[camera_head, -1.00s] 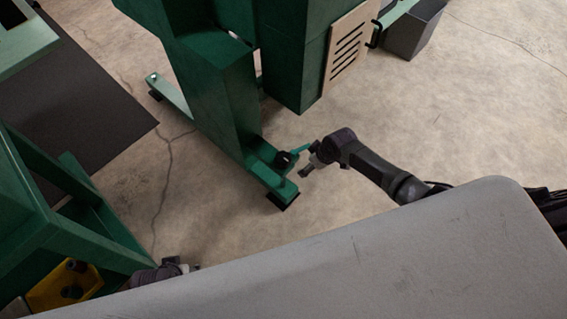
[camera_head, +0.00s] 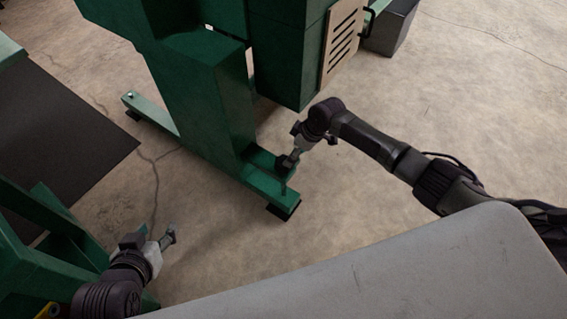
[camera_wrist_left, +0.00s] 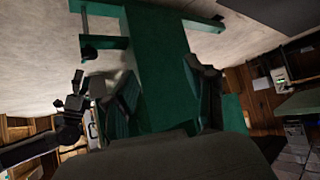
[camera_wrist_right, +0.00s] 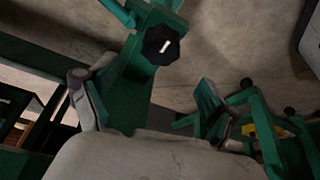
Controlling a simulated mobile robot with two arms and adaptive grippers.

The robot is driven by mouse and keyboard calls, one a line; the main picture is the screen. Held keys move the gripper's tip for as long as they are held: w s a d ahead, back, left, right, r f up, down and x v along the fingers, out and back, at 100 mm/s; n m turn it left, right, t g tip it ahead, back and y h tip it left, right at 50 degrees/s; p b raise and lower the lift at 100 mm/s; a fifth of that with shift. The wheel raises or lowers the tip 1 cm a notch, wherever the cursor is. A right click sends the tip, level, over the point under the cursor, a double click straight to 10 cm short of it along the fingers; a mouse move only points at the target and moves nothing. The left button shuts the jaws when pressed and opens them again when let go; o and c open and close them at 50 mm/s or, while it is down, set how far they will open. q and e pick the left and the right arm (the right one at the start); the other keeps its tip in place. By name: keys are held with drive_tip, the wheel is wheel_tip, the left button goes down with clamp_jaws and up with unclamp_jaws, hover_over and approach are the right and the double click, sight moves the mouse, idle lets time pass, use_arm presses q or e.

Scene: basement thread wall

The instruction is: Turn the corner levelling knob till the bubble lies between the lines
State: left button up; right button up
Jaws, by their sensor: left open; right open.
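The black eight-sided knob (camera_wrist_right: 161,46) with a white mark on top sits on the green machine foot (camera_wrist_right: 127,103) in the right wrist view. My right gripper (camera_wrist_right: 150,98) is open and empty there, its fingers on either side of the foot and the knob beyond them. In the head view my right gripper (camera_head: 292,158) points down over the foot (camera_head: 268,188), close to the knob, which it partly hides. My left gripper (camera_head: 166,242) is open and empty, left of the foot and apart from it. I cannot make out the bubble or its lines.
The green machine column (camera_head: 205,95) rises behind the foot. A green frame (camera_head: 45,225) stands at the left, near my left arm. A dark mat (camera_head: 60,140) lies on the floor. The concrete floor right of the foot (camera_head: 440,130) is clear.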

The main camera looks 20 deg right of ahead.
sight(279, 167)
drive_tip(key=b+x, duration=0.2)
drive_tip(key=x, duration=0.3)
drive_tip(key=b+x, duration=0.1)
drive_tip(key=x, duration=0.2)
drive_tip(key=shift+a+f+b, duration=0.1)
drive_tip(key=shift+f+b, duration=0.15)
drive_tip(key=shift+b, duration=0.1)
use_arm(q)
drive_tip(key=w+d+r+t+h, duration=0.1)
drive_tip(key=w+d+r+t, duration=0.1)
drive_tip(key=r+t, duration=0.3)
drive_tip(key=w+d+r+t+h, duration=0.1)
drive_tip(key=w+r+t+h, duration=0.1)
drive_tip(key=r+t, duration=0.4)
drive_tip(key=shift+w+d+r, duration=0.4)
drive_tip(key=shift+w+r, duration=0.4)
drive_tip(key=shift+r, duration=1.6)
use_arm(e)
drive_tip(key=shift+w+f, duration=0.1)
drive_tip(key=shift+f, duration=0.05)
